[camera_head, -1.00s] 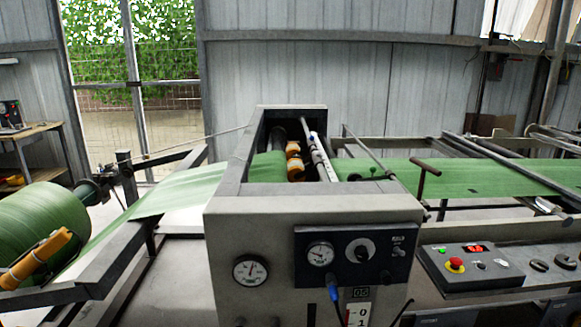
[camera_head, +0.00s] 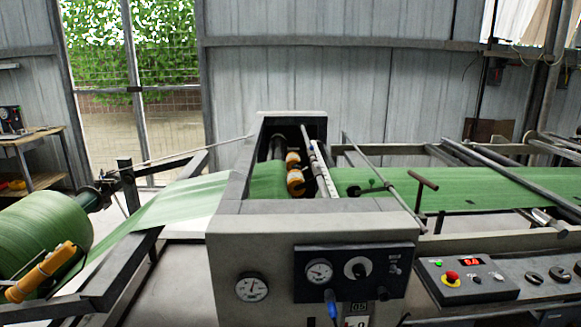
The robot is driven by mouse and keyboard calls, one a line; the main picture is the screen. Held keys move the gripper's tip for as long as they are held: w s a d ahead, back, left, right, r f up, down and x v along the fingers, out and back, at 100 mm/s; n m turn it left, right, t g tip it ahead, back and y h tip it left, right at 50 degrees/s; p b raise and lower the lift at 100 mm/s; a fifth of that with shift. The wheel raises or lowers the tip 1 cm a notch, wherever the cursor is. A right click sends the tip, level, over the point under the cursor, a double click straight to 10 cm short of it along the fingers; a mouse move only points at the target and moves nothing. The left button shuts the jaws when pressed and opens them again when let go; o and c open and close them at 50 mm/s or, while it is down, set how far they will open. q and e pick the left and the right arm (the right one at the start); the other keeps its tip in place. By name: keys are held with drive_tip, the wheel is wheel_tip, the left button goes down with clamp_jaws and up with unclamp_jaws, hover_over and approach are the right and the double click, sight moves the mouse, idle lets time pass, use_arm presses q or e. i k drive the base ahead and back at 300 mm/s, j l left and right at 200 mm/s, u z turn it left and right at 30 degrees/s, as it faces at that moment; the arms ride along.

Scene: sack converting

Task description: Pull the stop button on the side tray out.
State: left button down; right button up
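The stop button (camera_head: 452,277) is a red mushroom head on a yellow base. It sits on the dark control box of the side tray (camera_head: 468,296), at the right of the head view. A small green button or lamp (camera_head: 438,264) and a red lit display (camera_head: 472,262) are on the same box. I cannot tell from here whether the stop button is pressed in or out. Neither of my grippers shows in the head view.
The grey machine housing (camera_head: 300,222) with gauges and a knob panel (camera_head: 352,270) fills the middle. A green roll (camera_head: 40,235) stands at the left, and its web runs through the machine to the right. A T-shaped handle (camera_head: 422,190) stands up behind the side tray.

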sight(451, 275)
drive_tip(key=z, duration=1.25)
